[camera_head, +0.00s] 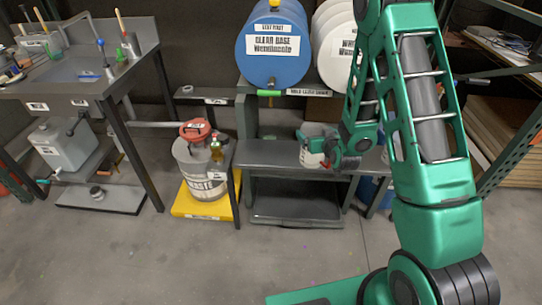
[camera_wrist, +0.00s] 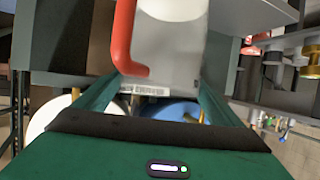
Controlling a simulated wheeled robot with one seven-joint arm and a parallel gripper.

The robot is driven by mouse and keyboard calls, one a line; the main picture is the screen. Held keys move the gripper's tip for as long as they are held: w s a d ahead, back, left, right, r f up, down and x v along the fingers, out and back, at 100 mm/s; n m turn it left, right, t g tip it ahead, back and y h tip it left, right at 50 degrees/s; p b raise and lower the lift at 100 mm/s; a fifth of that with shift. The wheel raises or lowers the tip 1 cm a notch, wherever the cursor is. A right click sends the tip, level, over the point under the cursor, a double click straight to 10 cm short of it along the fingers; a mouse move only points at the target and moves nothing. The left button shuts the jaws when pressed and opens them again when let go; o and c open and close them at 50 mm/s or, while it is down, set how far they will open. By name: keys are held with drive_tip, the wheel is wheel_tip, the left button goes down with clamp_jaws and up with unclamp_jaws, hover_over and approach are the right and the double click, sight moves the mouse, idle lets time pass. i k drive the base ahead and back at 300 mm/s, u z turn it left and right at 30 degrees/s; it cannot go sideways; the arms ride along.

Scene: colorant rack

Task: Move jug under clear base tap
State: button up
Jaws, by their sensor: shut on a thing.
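The jug (camera_head: 312,146) is pale grey-white with a red handle. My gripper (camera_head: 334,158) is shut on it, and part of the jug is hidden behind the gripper. In the wrist view the jug (camera_wrist: 178,45) lies between the fingers (camera_wrist: 160,98), with its red handle (camera_wrist: 122,38) on the left. The blue drum (camera_head: 285,70) labelled CLEAR BASE lies on its side at the upper middle. A tap with a green part (camera_head: 268,93) is at its lower front. In the head view the jug is below and right of that tap, over or on the grey bench (camera_head: 262,153); contact cannot be told.
A white drum (camera_head: 336,62) lies right of the blue one. A grey can with a red lid (camera_head: 203,170) stands on a yellow base (camera_head: 190,207) at the left. A metal worktable (camera_head: 60,88) is further left. Open floor (camera_head: 150,260) is in front.

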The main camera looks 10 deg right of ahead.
sight(276, 154)
drive_tip(key=z, duration=0.55)
drive_tip(key=k, duration=1.15)
drive_tip(key=z, duration=0.55)
drive_tip(key=i, duration=0.95)
drive_tip(key=u, duration=0.1)
